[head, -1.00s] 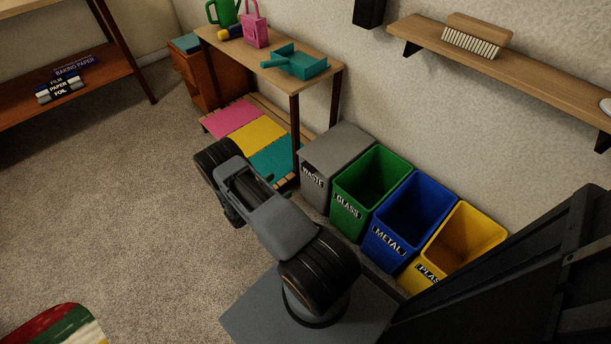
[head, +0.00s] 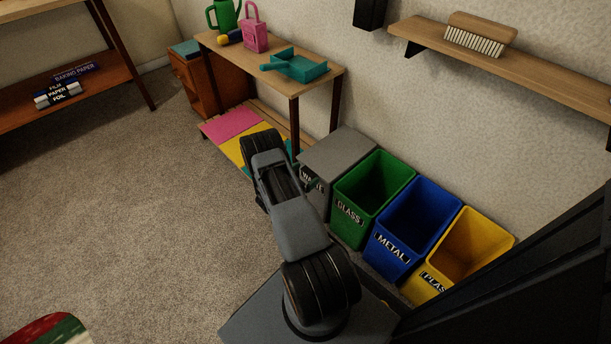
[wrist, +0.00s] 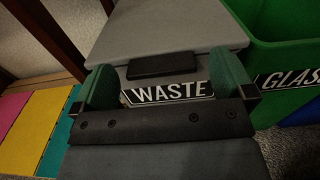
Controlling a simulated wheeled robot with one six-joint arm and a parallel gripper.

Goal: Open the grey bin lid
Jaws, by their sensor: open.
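The grey bin (head: 316,189) stands at the left end of a row of bins, with its flat grey lid (head: 338,149) shut. In the wrist view the lid (wrist: 170,25) fills the upper middle, and a dark handle (wrist: 162,66) sits at its front edge above the WASTE label (wrist: 172,92). My gripper (wrist: 165,84) is open, its green fingertips apart on either side of the handle and label. Nothing is between the fingers that I can see them gripping. I cannot tell whether they touch the bin. In the head view my arm partly hides the bin's front.
Open green (head: 373,184), blue (head: 414,216) and yellow (head: 464,251) bins stand to the right. A wooden table (head: 270,62) with coloured panels below is behind to the left. A wall shelf (head: 510,60) with a brush hangs above.

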